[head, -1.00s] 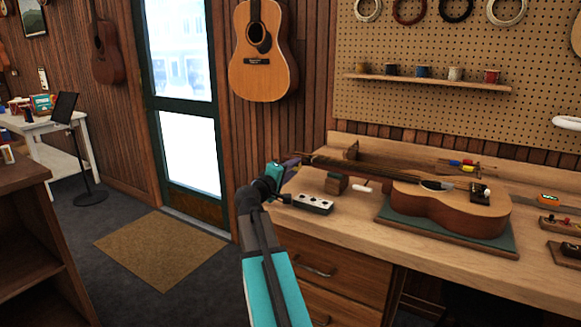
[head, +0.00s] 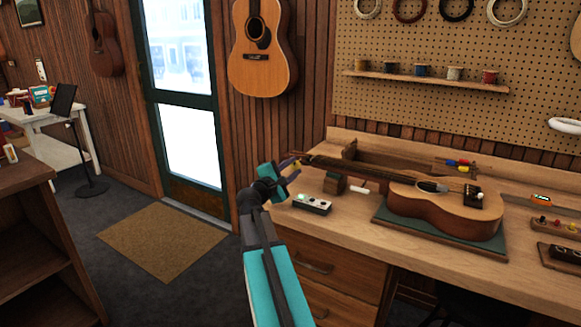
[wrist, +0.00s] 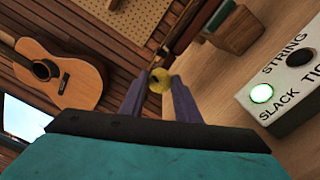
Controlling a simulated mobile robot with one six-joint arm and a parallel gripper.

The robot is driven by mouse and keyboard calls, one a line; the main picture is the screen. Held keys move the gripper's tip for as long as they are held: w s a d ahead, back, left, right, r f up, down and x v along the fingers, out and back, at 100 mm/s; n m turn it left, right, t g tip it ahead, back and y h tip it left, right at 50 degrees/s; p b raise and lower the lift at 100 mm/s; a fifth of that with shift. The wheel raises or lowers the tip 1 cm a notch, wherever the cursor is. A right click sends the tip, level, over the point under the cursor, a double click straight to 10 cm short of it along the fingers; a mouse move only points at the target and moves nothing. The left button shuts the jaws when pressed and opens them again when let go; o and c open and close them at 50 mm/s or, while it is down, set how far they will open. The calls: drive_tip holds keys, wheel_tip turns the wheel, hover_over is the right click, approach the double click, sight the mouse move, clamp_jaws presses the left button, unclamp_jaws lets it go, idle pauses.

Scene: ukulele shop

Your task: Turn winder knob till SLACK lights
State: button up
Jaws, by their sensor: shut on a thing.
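A small yellow round knob (wrist: 160,80), which looks like the winder knob, sits between the purple fingertips of my gripper (wrist: 158,86). My gripper is shut on it. In the head view my gripper (head: 291,162) is at the headstock end of the guitar (head: 440,217) on the bench, and the knob is too small to make out. The white indicator box (head: 319,207) lies on the bench below my gripper. In the wrist view its lamp beside SLACK (wrist: 262,93) glows green-white. The other lamp in view (wrist: 299,56) is dark.
The wooden bench (head: 345,228) carries a neck support block (head: 334,184) close to my gripper. The guitar body lies on a green mat (head: 400,231). Small tools and boxes lie at the right. A pegboard (head: 400,100) stands behind.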

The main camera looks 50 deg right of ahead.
drive_tip(key=shift+s+d, duration=0.2)
drive_tip(key=o, duration=0.8)
drive_tip(key=shift+c, duration=0.2)
drive_tip(key=shift+a, duration=0.1)
drive_tip(key=b+v, duration=0.1)
drive_tip(key=v, duration=1.2)
drive_tip(key=shift+a, duration=0.4)
drive_tip(key=shift+f, duration=0.1)
